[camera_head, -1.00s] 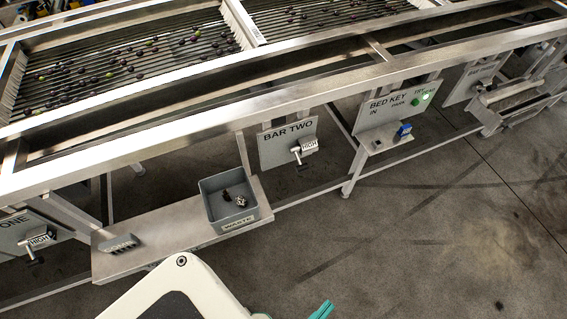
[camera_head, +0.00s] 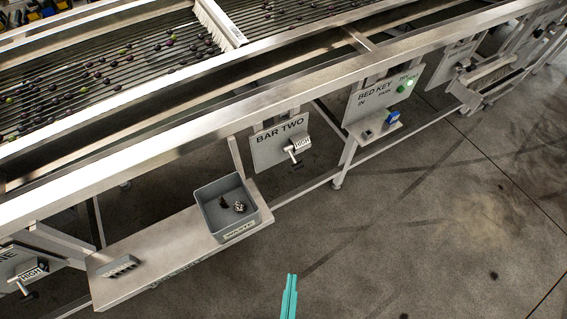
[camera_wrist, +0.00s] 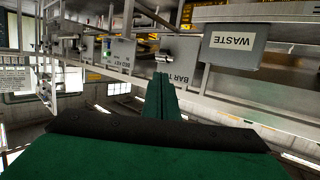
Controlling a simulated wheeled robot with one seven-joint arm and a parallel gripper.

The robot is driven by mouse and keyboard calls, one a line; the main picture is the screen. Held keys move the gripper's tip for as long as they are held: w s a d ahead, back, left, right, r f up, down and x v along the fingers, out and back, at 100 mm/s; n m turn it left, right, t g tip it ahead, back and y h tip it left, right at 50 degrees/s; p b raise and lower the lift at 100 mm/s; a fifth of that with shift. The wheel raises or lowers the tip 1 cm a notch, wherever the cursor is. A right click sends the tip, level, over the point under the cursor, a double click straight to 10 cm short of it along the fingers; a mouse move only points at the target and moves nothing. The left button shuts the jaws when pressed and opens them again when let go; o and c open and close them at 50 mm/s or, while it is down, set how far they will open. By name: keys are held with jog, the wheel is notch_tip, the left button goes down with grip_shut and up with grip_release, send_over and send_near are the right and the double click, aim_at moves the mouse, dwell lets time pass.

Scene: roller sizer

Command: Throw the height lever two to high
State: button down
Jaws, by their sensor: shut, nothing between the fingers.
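The height lever two (camera_head: 293,155) is a small pale T-shaped lever on the grey BAR TWO plate (camera_head: 268,150), under the machine's front rail. A HIGH label (camera_head: 302,143) sits just above and right of it; the lever's handle hangs below the label. My gripper (camera_head: 289,279) shows as shut teal fingers at the bottom of the head view, apart from the lever. In the wrist view the scene is upside down; my gripper's green fingers (camera_wrist: 161,80) are together and empty, overlapping the BAR TWO plate (camera_wrist: 185,60) in the picture.
A grey WASTE bin (camera_head: 204,198) with dark bits stands on a shelf (camera_head: 150,270) left of the plate. Another HIGH lever (camera_head: 30,277) is far left. The floor in front is clear.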

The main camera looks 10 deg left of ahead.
jog(key=w+d+f+n+g, duration=0.1)
jog(key=w+d+f+g, duration=0.15)
jog(key=w, duration=0.75)
jog(key=w+d+f+g, duration=0.1)
jog(key=w+d+f, duration=0.25)
jog(key=w, duration=0.55)
jog(key=w+a+r+n+g+y, duration=0.2)
jog(key=w+r+n+g+y, duration=0.3)
jog(key=w+r, duration=0.7)
jog(key=n, duration=0.1)
send_over(302, 165)
jog(key=s, duration=0.2)
notch_tip(302, 165, down, 6)
notch_tip(302, 165, down, 2)
jog(key=shift+s+t+y, duration=0.15)
jog(key=shift+t+y, duration=0.25)
jog(key=shift+t, duration=0.05)
jog(key=shift+f, duration=0.65)
